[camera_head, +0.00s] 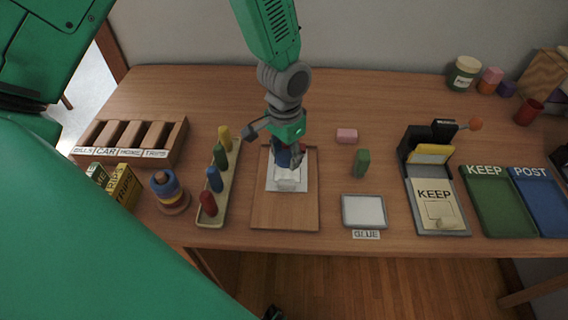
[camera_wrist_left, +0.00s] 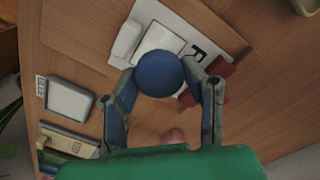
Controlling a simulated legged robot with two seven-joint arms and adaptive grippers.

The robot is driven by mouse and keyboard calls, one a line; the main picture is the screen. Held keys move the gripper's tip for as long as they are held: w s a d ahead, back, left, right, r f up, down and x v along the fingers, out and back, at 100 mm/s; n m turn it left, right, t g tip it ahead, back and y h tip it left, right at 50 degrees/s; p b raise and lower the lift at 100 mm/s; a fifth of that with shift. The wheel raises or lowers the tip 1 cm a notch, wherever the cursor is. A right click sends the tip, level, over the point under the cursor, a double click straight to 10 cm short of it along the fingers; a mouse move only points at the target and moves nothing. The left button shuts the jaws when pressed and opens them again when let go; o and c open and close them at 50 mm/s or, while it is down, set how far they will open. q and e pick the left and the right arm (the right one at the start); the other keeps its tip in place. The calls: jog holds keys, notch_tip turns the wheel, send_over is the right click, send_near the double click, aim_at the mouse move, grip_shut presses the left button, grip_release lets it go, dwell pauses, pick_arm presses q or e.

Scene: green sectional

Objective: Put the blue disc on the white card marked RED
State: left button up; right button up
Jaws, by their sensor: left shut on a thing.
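My left gripper (camera_head: 287,160) reaches down from the top over the brown board. In the left wrist view its two fingers (camera_wrist_left: 160,76) are closed on the sides of the blue disc (camera_wrist_left: 158,73). The disc shows partly between the fingers in the head view (camera_head: 282,159). The white card (camera_head: 300,186) lies on the board below; its black lettering (camera_wrist_left: 197,56) is mostly hidden in the wrist view. The disc covers part of the card from above; I cannot tell whether they touch. A red piece (camera_wrist_left: 218,71) shows beside the right finger. My right gripper is not in view.
A tray of colored pegs (camera_head: 226,185) and a ring stack (camera_head: 170,192) stand left of the board (camera_head: 284,215). Right of it are a green block (camera_head: 361,163), a pink block (camera_head: 346,135), a grey GLUE tray (camera_head: 364,211) and a KEEP stand (camera_head: 437,207).

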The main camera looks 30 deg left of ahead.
aim_at(288, 174)
pick_arm(q)
jog(key=shift+d+f, duration=0.3)
jog(key=shift+f, duration=0.35)
jog(key=f, duration=0.3)
jog(key=shift+d, duration=0.2)
jog(key=shift+f, duration=0.15)
jog(key=shift+a, duration=0.15)
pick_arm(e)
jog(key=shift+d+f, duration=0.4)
pick_arm(q)
jog(key=shift+a, duration=0.1)
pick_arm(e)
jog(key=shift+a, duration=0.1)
pick_arm(q)
jog(key=shift+f+b, duration=0.2)
jog(key=shift+b, duration=0.1)
jog(key=o, duration=0.8)
